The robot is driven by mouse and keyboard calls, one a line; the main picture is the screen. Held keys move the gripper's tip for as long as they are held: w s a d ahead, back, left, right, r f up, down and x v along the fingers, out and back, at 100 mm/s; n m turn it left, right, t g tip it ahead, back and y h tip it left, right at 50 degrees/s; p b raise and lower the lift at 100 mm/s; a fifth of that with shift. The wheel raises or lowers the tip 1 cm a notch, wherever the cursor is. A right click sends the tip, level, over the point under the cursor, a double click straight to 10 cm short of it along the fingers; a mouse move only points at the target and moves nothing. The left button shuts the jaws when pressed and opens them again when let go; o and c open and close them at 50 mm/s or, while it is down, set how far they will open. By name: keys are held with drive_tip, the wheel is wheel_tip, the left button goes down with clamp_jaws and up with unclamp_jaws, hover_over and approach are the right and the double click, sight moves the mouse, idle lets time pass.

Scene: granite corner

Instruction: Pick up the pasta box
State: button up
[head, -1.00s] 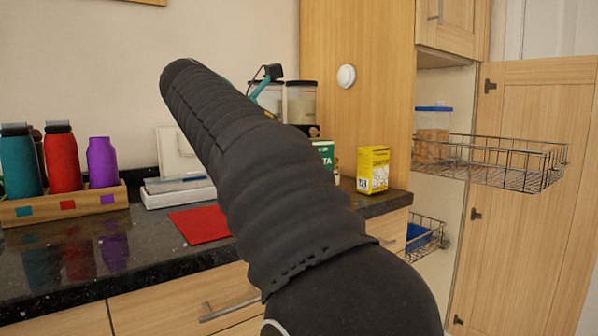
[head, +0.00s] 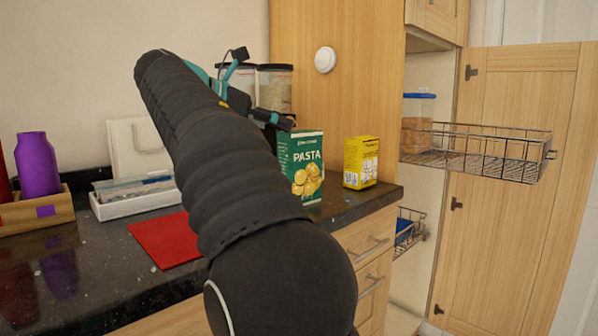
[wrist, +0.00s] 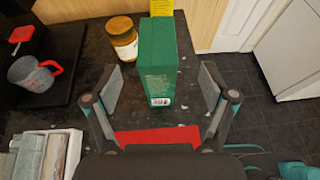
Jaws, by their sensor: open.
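The pasta box (head: 304,167) is a green carton with "PASTA" and yellow pasta pictured on it. It stands upright on the dark granite counter (head: 110,290), right of my arm in the head view. In the wrist view the pasta box (wrist: 158,58) is in the middle, ahead of and between the spread fingers of my gripper (wrist: 158,98). The gripper is open and empty, and the box looks untouched. In the head view the gripper's fingers (head: 268,118) show partly, behind my arm and near the box's top left.
A jar (wrist: 122,38) stands close left of the box in the wrist view, and a yellow box (head: 361,162) stands beyond it. A red mat (head: 165,240) lies in front. A white tray (head: 135,205) and wire baskets (head: 480,150) flank the area.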

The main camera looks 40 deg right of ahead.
sight(297, 132)
drive_tip(key=shift+r+b+x, duration=0.15)
drive_tip(key=shift+b+x, duration=0.15)
drive_tip(key=shift+x, duration=1.85)
drive_tip(key=shift+r+b+x, duration=0.1)
drive_tip(key=shift+b+x, duration=0.15)
drive_tip(key=shift+x, duration=1.9)
drive_tip(key=shift+w+d+r, duration=0.1)
drive_tip(key=shift+w, duration=0.05)
clamp_jaws()
